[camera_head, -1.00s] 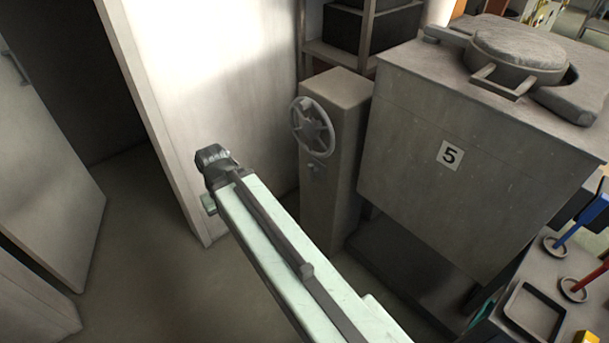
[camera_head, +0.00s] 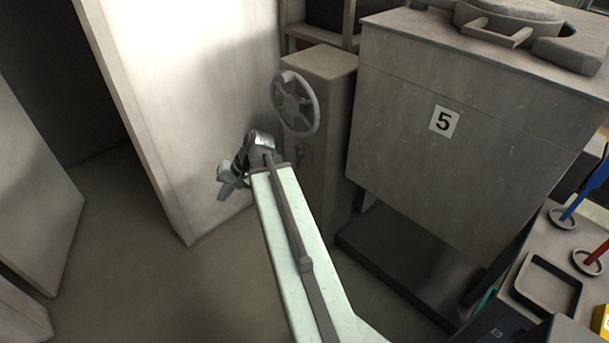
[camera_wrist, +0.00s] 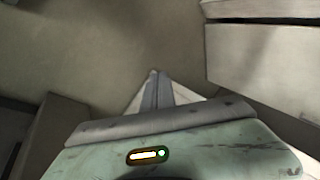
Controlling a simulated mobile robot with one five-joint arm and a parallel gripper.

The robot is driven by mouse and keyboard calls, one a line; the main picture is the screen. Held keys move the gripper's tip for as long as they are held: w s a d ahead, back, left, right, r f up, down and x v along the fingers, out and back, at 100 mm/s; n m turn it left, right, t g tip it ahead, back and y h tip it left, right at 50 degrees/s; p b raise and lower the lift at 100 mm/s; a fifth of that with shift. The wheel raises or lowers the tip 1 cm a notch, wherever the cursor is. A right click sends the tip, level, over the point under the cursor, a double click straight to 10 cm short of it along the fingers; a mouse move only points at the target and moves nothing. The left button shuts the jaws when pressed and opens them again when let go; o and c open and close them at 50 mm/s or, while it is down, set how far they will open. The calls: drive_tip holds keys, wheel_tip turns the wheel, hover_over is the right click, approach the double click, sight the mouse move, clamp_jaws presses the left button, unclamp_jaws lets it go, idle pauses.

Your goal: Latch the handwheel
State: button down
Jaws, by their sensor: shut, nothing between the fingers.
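The grey spoked handwheel (camera_head: 296,102) is on the left face of a grey pedestal (camera_head: 330,66), in the head view. A small fitting (camera_head: 304,153) sits on the pedestal below the wheel, partly in shadow; its latch state cannot be told. My gripper (camera_head: 226,184) is left of and lower than the wheel, apart from it, beyond the end of my pale green arm. In the wrist view my gripper's fingers (camera_wrist: 155,78) are together, with nothing between them and floor beyond. The wheel cannot be made out in the wrist view.
A large grey box marked 5 (camera_head: 410,150) stands right of the pedestal, with a round lidded part (camera_head: 510,18) on top. A pale wall panel (camera_head: 175,90) is close behind my gripper. A bench with a black tray (camera_head: 547,284) is at lower right. Floor (camera_head: 130,260) is clear at left.

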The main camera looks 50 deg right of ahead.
drive_tip(key=s+d+f+m+t+b, duration=0.1)
drive_tip(key=d+f+m+t+b, duration=0.15)
drive_tip(key=d, duration=0.55)
drive_tip(key=s+d+f+m+t+b, duration=0.2)
drive_tip(key=d+f+m+b, duration=0.15)
drive_tip(key=d, duration=0.45)
drive_tip(key=s+d+r+m+t+h+b, duration=0.1)
drive_tip(key=s+d+m+t+h+b, duration=0.1)
drive_tip(key=s+d, duration=0.3)
drive_tip(key=s+d+r+m+t+h+b, duration=0.1)
drive_tip(key=s+d+m+t+h+b, duration=0.2)
drive_tip(key=d, duration=1.1)
drive_tip(key=s+b, duration=0.2)
drive_tip(key=s, duration=0.1)
drive_tip(key=shift+w+d, duration=0.1)
drive_tip(key=shift+w, duration=0.05)
drive_tip(key=b, duration=0.3)
approach(297, 154)
wheel_tip(297, 154, down, 2)
drive_tip(key=w, duration=0.2)
drive_tip(key=shift+w+d, duration=0.15)
drive_tip(key=shift+w, duration=1.95)
